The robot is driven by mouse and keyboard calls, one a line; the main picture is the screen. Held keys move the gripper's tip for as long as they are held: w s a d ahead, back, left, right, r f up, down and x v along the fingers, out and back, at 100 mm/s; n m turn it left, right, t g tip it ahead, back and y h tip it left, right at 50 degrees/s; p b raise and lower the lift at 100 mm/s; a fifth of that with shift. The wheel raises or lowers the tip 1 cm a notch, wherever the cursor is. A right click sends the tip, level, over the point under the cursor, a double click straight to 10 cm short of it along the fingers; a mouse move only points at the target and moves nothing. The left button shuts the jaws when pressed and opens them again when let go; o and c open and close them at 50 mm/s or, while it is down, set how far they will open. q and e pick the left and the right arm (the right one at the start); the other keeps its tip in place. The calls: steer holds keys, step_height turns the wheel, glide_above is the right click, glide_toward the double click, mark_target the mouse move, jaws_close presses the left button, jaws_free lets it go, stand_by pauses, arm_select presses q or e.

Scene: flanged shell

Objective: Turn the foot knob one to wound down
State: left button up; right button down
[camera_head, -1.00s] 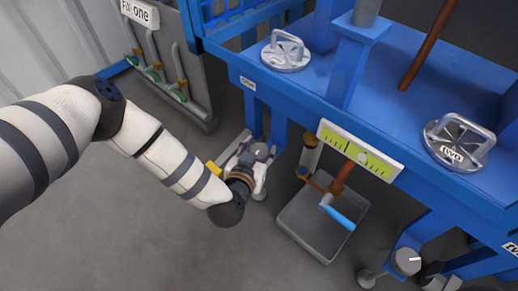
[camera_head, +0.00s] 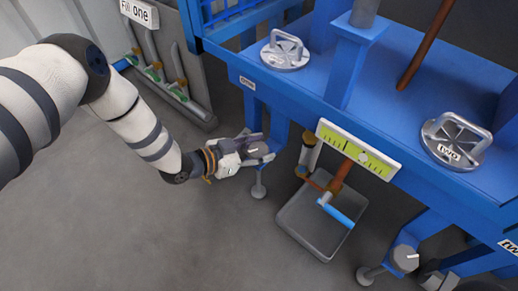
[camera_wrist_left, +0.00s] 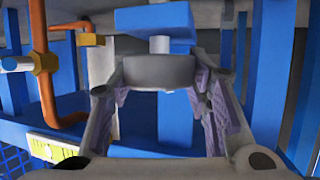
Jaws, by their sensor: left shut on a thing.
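Foot knob one (camera_head: 259,150) is a grey round knob on the table's left front leg, above a small round foot pad (camera_head: 258,190). My left gripper (camera_head: 250,156) reaches in from the left and is shut on the knob. In the left wrist view the knob (camera_wrist_left: 158,70) is a grey disc under a blue block, with the left gripper's fingers (camera_wrist_left: 160,95) on either side of it. The knob's marking is hidden. A grey piece at the bottom right edge, perhaps my right gripper (camera_head: 438,280), is cut off and unclear.
The blue table (camera_head: 300,95) stands above, with a yellow-green level gauge (camera_head: 357,150) on its front edge. A grey tray (camera_head: 310,225) with a blue-handled valve is just right of the gripper. Another foot knob (camera_head: 405,258) is at lower right. Floor at left is clear.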

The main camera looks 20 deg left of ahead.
arm_select(q)
steer(key=m+g+h+b, duration=0.3)
steer(key=shift+w+f+m, duration=0.1)
steer(key=shift+f+m, duration=0.05)
steer(key=shift+m, duration=0.25)
steer(key=shift+m+g+h+b, duration=0.3)
steer(key=shift+m+g+b, duration=0.1)
steer(key=shift+g+b, duration=0.1)
steer(key=m+g+h, duration=0.1)
steer(key=m+g, duration=0.2)
steer(key=g, duration=0.1)
steer(key=shift+m+h, duration=0.3)
steer(key=shift+m, duration=0.1)
steer(key=shift+w+a+m+g, duration=0.15)
steer(key=shift+a+m+g, duration=0.15)
steer(key=shift+m+g, duration=0.35)
steer(key=shift+d+r+m+g, duration=0.2)
steer(key=shift+m+g, duration=0.15)
steer(key=shift+g, duration=0.1)
steer(key=o, duration=1.2)
steer(key=shift+s+d, duration=0.1)
steer(key=shift+s, duration=0.15)
